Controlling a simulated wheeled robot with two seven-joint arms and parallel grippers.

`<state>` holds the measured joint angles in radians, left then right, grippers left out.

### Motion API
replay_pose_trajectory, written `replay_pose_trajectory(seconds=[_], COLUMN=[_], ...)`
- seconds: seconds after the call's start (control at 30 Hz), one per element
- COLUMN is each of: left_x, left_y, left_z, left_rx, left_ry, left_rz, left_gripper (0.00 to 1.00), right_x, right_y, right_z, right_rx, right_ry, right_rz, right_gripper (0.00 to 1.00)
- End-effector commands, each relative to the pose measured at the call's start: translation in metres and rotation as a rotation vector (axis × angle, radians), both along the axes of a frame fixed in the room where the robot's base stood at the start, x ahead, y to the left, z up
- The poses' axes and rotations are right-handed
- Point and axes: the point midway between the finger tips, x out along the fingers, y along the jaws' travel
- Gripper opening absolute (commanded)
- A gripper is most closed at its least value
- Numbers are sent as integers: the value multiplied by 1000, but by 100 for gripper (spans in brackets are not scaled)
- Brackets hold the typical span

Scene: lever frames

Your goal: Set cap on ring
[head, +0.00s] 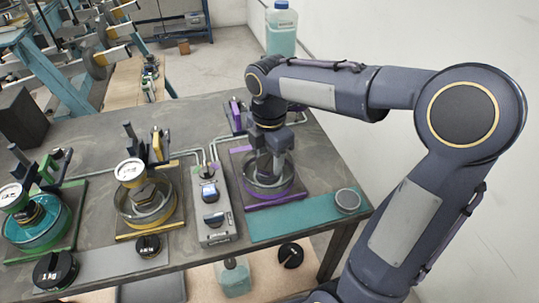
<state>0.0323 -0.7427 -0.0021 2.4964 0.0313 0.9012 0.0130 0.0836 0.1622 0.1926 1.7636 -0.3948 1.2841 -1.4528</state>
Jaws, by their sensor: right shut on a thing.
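The purple station has a clear round cell (290,186) on a dark base with purple edges. The ring inside it is mostly hidden by my gripper. My right gripper (268,165) points straight down into this cell from above. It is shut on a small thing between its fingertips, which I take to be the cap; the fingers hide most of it. I cannot tell whether the cap touches the ring. My left gripper is not in view.
A round metal tin (347,201) sits on a teal mat (295,220) at the table's right end. A grey control box (209,205) stands left of the purple station. Yellow (150,228) and green (40,262) stations stand further left. Black weights (54,271) lie in front.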

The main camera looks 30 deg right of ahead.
Motion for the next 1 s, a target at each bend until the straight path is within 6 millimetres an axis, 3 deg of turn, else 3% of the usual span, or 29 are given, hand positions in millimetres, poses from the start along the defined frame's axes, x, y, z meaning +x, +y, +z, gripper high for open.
replay_pose_trajectory(seconds=[0.03, 0.07, 0.23, 0.57, 1.0], left_x=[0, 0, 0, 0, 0], left_y=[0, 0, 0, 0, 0], left_z=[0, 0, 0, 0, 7], left_rx=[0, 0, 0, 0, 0], left_ry=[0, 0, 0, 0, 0], left_rz=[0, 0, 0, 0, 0], left_gripper=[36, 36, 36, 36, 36], right_x=[0, 0, 0, 0, 1], right_y=[0, 0, 0, 0, 0], right_z=[0, 0, 0, 3, 69], right_rx=[0, 0, 0, 0, 1], right_ry=[-1, -1, -1, -1, -5], right_rz=[0, 0, 0, 0, 0], right_gripper=[17, 53, 74, 74, 74])
